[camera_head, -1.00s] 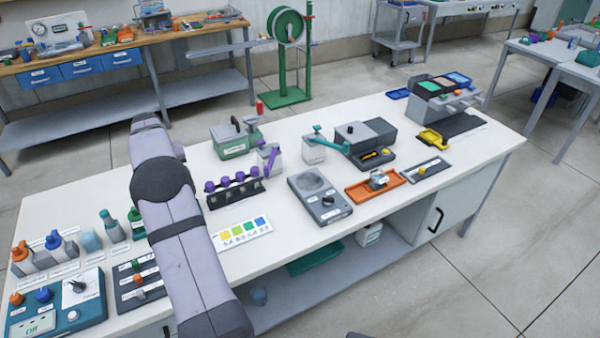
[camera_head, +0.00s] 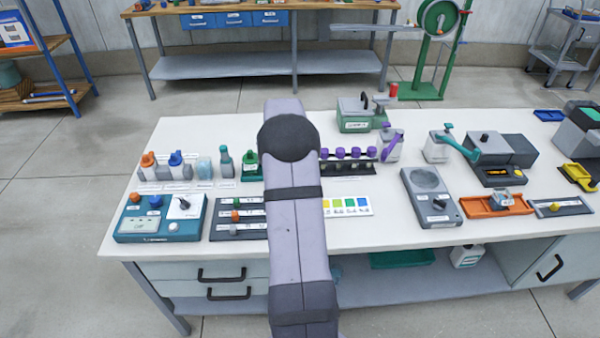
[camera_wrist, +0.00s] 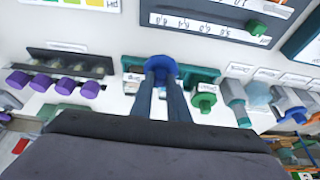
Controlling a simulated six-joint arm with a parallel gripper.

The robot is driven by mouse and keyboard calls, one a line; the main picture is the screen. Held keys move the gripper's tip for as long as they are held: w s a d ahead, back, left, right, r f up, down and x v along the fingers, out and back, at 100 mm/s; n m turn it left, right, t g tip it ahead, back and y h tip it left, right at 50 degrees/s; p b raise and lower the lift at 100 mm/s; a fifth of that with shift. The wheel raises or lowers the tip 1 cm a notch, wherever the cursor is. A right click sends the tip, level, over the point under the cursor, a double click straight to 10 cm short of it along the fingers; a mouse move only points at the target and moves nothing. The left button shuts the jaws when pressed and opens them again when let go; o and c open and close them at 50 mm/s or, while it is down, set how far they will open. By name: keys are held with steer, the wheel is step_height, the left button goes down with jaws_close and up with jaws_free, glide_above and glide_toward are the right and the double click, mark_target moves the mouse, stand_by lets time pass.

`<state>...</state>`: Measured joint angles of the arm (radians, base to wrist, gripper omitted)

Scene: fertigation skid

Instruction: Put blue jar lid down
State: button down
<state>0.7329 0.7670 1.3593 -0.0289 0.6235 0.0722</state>
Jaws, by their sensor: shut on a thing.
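My gripper (camera_wrist: 161,82) is shut on the blue jar lid (camera_wrist: 156,64) in the wrist view. The lid sits between the fingertips, in front of a teal rack (camera_wrist: 200,74). I cannot tell whether the lid touches the rack or is above it. A green-capped bottle (camera_wrist: 204,101) stands just right of the fingers. In the head view my arm hides the gripper and lid.
Purple-capped vials (camera_wrist: 90,90) stand in a dark rack to the left in the wrist view. In the head view, several bottles (camera_head: 223,162) and a teal control box (camera_head: 160,218) are left of my arm. A grey scale (camera_head: 431,197) is to the right.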

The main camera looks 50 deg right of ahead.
steer(key=shift+f+p, duration=0.75)
steer(key=shift+f, duration=2.65)
steer(key=shift+f, duration=0.1)
steer(key=c, duration=1.7)
jaws_free()
steer(key=shift+r, duration=0.25)
steer(key=b+v, duration=0.2)
steer(key=v, duration=1)
steer(key=shift+a+f, duration=0.1)
